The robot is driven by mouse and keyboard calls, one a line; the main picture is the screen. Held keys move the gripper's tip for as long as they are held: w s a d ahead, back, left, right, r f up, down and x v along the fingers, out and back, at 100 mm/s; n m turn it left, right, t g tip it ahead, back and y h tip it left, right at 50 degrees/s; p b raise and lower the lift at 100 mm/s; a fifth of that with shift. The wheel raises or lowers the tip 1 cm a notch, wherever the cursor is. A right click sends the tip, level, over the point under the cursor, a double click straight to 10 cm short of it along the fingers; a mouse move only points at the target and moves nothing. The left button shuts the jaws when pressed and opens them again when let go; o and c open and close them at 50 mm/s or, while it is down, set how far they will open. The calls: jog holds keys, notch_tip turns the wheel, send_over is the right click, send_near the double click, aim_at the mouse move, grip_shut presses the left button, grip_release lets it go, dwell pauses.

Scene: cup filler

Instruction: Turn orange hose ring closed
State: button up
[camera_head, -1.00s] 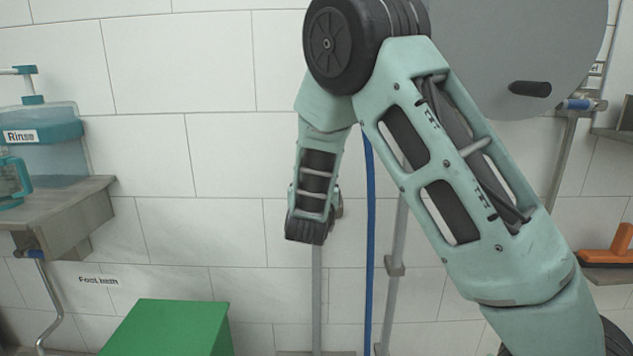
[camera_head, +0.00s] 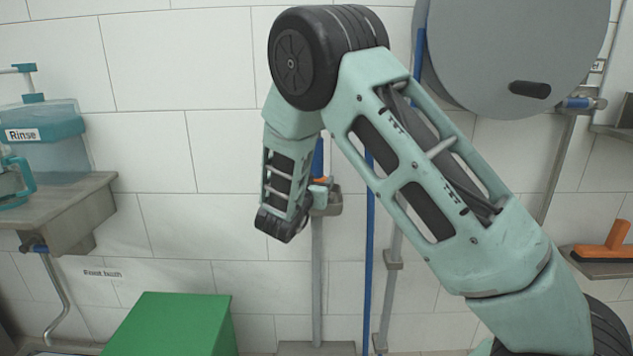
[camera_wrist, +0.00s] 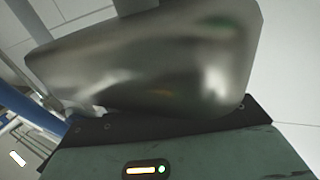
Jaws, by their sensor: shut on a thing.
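The orange hose ring (camera_head: 321,180) shows as a small orange patch in the head view, at the foot of a short blue hose (camera_head: 318,157) and just above a grey bracket (camera_head: 328,203) on a post. My gripper (camera_head: 313,188) is at the ring, shut on it; my forearm and black wrist joint hide most of it. In the wrist view a blurred, shiny grey metal body (camera_wrist: 150,65) fills the middle, very close to the camera. It hides the fingertips and the ring, so the ring's turn position cannot be read.
A long blue hose (camera_head: 370,230) hangs just right of the post. A green box (camera_head: 170,325) stands at lower left. A shelf (camera_head: 75,210) with a Rinse tank (camera_head: 50,145) is at left. A grey round drum (camera_head: 500,55) and an orange squeegee (camera_head: 605,245) are at right.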

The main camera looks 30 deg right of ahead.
dwell(0.8)
jog(key=o, duration=1)
jog(key=p+v, duration=0.2)
jog(key=v, duration=1.5)
jog(key=shift+s+a, duration=0.1)
jog(key=shift+a, duration=0.05)
